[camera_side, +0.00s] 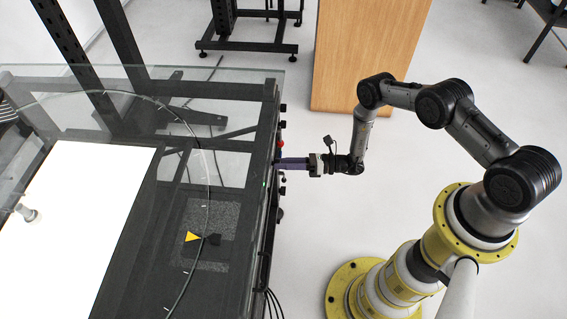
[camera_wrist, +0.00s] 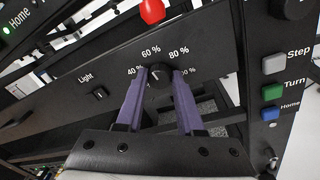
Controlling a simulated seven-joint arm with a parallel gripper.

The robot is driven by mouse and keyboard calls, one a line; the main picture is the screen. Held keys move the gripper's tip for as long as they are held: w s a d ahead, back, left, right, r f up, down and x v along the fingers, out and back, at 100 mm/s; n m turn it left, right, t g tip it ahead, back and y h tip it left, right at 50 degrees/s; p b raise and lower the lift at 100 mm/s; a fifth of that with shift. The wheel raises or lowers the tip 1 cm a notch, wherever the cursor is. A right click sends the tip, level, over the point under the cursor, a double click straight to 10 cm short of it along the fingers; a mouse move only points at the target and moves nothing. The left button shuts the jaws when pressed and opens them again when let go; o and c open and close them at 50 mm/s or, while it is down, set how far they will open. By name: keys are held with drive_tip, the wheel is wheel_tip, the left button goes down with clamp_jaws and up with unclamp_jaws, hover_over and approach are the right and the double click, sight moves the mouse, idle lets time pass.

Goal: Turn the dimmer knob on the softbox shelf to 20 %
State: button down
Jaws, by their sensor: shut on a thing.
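The dimmer knob (camera_wrist: 158,76) is small, round and black, on a dark panel (camera_wrist: 205,50) in the wrist view. White labels for 40 %, 60 % and 80 % run around it, and another label to the right is partly covered. A short pale mark on the knob points up, roughly toward 60 %. My gripper (camera_wrist: 160,80) has its two purple fingers on either side of the knob, shut on it. In the side view my gripper (camera_side: 279,163) reaches the right edge of the turntable frame, and the knob itself cannot be made out there.
A red button (camera_wrist: 151,11) sits above the knob, and a Light switch (camera_wrist: 100,93) is to its left. Step (camera_wrist: 274,64), Turn (camera_wrist: 272,92) and Home (camera_wrist: 271,113) buttons are on the right. A glass top (camera_side: 235,85) covers the frame; a wooden cabinet (camera_side: 365,50) stands behind.

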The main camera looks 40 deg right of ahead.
drive_tip(key=n+h, duration=0.1)
drive_tip(key=n, duration=0.9)
drive_tip(key=n+t, duration=0.1)
drive_tip(key=n, duration=0.9)
drive_tip(key=shift+s+a+r+n+h, duration=0.1)
drive_tip(key=shift+s+a+n+h, duration=0.05)
drive_tip(key=shift+n+h, duration=0.2)
idle(0.5)
drive_tip(key=c, duration=0.5)
unclamp_jaws()
drive_tip(key=shift+c, duration=0.2)
drive_tip(key=v, duration=1.4)
